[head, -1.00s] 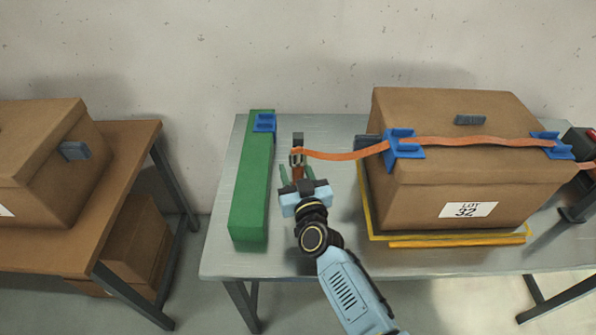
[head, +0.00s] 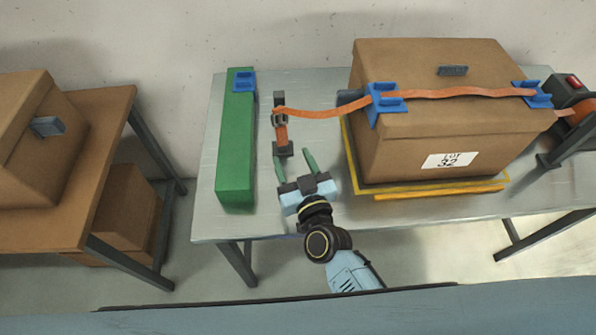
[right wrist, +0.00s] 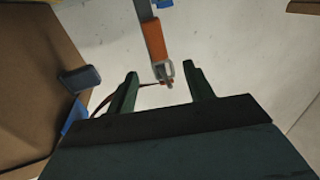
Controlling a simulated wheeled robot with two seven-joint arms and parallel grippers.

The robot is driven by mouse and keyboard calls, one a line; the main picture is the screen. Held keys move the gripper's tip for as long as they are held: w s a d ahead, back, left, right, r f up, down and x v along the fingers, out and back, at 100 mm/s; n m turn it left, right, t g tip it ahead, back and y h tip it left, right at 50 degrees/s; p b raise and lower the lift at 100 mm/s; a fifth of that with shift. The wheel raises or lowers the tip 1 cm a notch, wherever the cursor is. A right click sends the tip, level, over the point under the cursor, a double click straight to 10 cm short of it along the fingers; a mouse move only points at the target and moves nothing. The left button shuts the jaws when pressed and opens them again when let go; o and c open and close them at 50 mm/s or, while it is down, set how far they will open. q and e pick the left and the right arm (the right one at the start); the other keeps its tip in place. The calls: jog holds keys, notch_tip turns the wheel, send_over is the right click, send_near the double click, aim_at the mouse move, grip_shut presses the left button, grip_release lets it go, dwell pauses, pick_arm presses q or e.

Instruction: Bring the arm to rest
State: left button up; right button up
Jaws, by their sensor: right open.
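My right gripper (head: 295,164) is open and empty over the metal table, in front of a dark upright post (head: 281,125). An orange strap (head: 320,113) hangs at the post with a metal buckle (head: 278,119) and runs right over the lid of a brown box (head: 440,115). In the right wrist view the strap end (right wrist: 155,38) and the buckle (right wrist: 163,70) show beyond and between the two green fingers (right wrist: 160,90), apart from them. My left gripper is not in view.
A long green block (head: 237,145) with a blue clip (head: 244,82) lies left of the post. Blue corner pieces (head: 385,104) sit on the box, which stands on a yellow frame (head: 430,196). A brown table (head: 100,130) with boxes stands at the left.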

jog(key=v, duration=0.4)
jog(key=shift+a+r, duration=0.15)
jog(key=shift+a, duration=0.05)
jog(key=shift+s, duration=0.1)
